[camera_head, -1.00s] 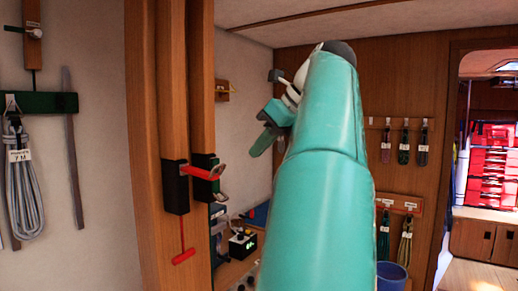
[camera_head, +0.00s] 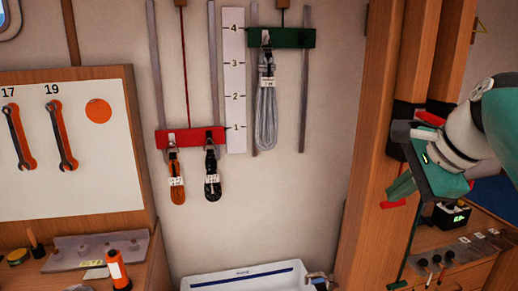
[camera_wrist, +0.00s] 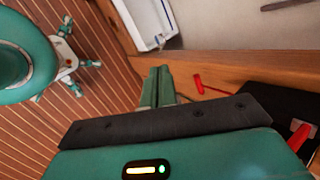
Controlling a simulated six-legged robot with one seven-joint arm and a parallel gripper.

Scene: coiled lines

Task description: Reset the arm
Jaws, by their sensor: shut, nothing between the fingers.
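My green arm enters from the right edge of the head view, bent at the dark-and-white wrist. My gripper (camera_head: 400,188) points down and to the left, in front of the wooden post (camera_head: 372,130). In the wrist view, the two green fingers of my gripper (camera_wrist: 157,88) lie together, shut, with nothing between them. A red handle (camera_wrist: 212,86) shows just right of the fingertips there. I cannot tell whether the fingers touch the post.
A red rack (camera_head: 190,138) holds an orange and a black coiled line. A green rack (camera_head: 282,38) holds a grey coil. A white bin (camera_head: 240,279) stands below. A control box (camera_head: 450,215) sits on the right counter. A wrench board (camera_head: 85,190) hangs left.

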